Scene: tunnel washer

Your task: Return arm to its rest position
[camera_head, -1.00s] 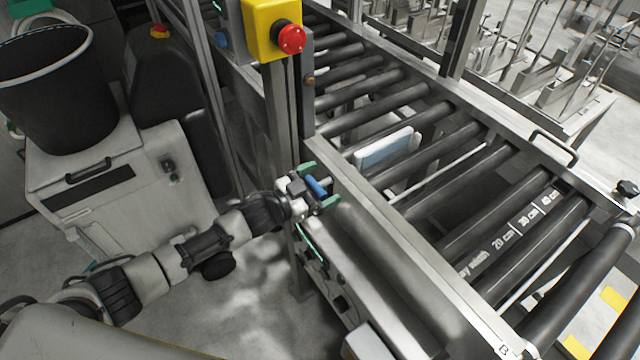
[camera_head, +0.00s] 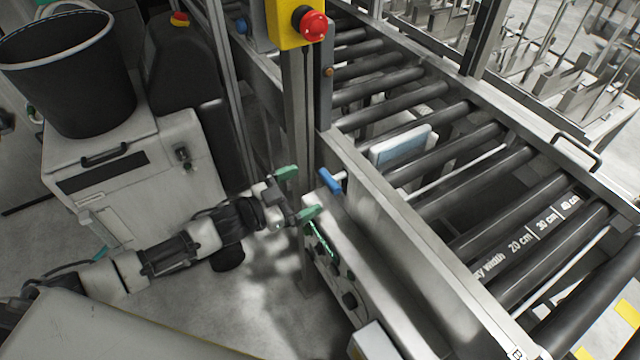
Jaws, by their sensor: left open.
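My left arm comes in from the left, low over the floor. Its gripper (camera_head: 297,193) has green fingertips, which stand apart with nothing between them. It is just left of the conveyor's side frame. A blue-ended handle (camera_head: 331,180) sticks out from the conveyor frame to the right of the fingers, apart from them. My right gripper is not in view.
The roller conveyor (camera_head: 405,178) fills the right side, with a white-and-blue block (camera_head: 401,146) among its rollers. A post carries a yellow box with a red emergency button (camera_head: 312,25). A grey cabinet (camera_head: 140,180) with a black bin (camera_head: 70,75) stands at left.

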